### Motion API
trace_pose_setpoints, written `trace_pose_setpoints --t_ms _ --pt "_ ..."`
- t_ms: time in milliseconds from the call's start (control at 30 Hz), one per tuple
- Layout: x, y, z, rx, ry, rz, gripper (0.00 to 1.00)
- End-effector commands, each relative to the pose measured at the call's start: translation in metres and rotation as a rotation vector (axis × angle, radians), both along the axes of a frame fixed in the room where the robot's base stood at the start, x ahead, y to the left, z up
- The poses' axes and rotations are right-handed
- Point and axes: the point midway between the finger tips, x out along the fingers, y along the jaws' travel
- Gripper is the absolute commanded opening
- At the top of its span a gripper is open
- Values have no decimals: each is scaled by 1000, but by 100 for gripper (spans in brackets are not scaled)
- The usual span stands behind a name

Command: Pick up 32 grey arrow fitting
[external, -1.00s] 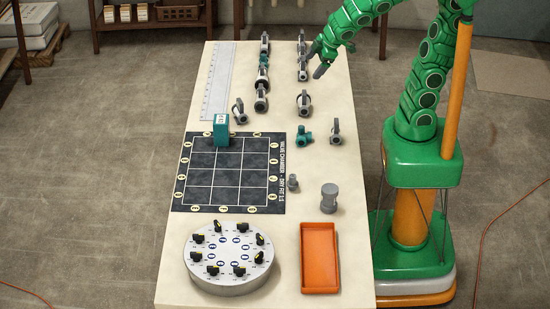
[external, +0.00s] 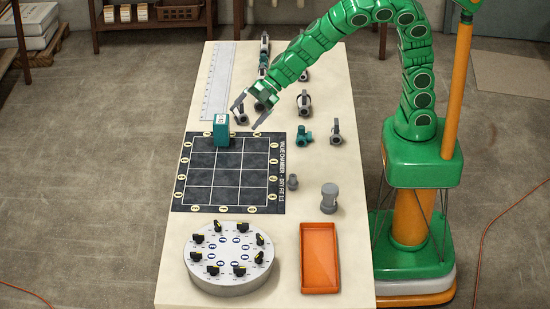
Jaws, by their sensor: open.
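My gripper (external: 248,116) is open, its two grey fingers pointing down over the table just right of the teal block. A grey fitting (external: 241,120) shows between and below the fingers; whether they touch it I cannot tell. Other grey fittings stand to the right: one (external: 304,103) beyond the teal fitting and one (external: 336,132) near the right edge. Any number or arrow marking is too small to read, so I cannot tell which is 32. My arm hides most fittings in the far rows.
The teal block (external: 221,130) stands on the dark grid mat's (external: 228,190) far edge. A teal fitting (external: 304,137), a grey cylinder (external: 329,198), an orange tray (external: 320,258) and a round dial plate (external: 229,285) are also on the table. A ruler (external: 218,80) lies at far left.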

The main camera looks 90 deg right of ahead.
Motion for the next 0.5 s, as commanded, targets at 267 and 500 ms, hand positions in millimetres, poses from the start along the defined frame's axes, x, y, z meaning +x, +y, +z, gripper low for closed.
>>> trace_pose_setpoints --t_ms 267,500 --pt "-49 65 -80 61 156 372 88" --pt "-128 96 -140 167 374 668 88"
